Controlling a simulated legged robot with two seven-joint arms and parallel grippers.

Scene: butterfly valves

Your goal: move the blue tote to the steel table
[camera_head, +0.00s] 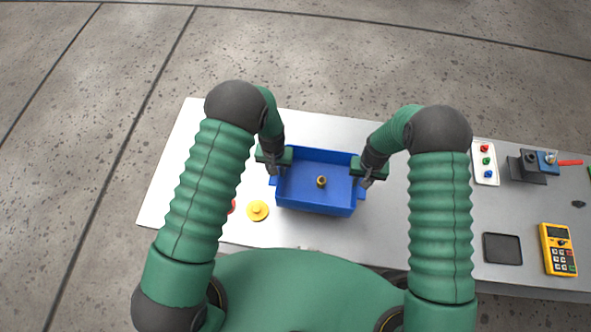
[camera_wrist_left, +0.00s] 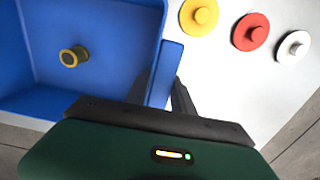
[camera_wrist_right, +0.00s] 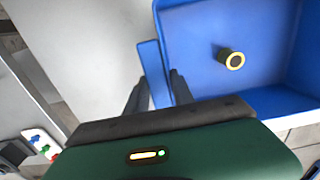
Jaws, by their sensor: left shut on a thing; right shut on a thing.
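The blue tote (camera_head: 317,207) is over the pale table (camera_head: 172,195) in the head view; I cannot tell whether it rests there or is lifted slightly. A small dark fitting with a yellow ring (camera_head: 321,182) is inside it. My left gripper (camera_head: 273,168) is shut on the tote's left handle, which shows between the fingers in the left wrist view (camera_wrist_left: 166,72). My right gripper (camera_head: 367,180) is shut on the right handle, seen in the right wrist view (camera_wrist_right: 153,65). The greyer surface at right, possibly the steel table (camera_head: 455,220), is partly hidden by my right arm.
Yellow (camera_head: 257,211), red (camera_wrist_left: 250,32) and white (camera_wrist_left: 293,46) knobbed discs lie left of the tote. The right surface holds a button panel (camera_head: 486,163), a valve with a red handle (camera_head: 569,162), a dark square pad (camera_head: 502,249) and a yellow meter (camera_head: 558,249).

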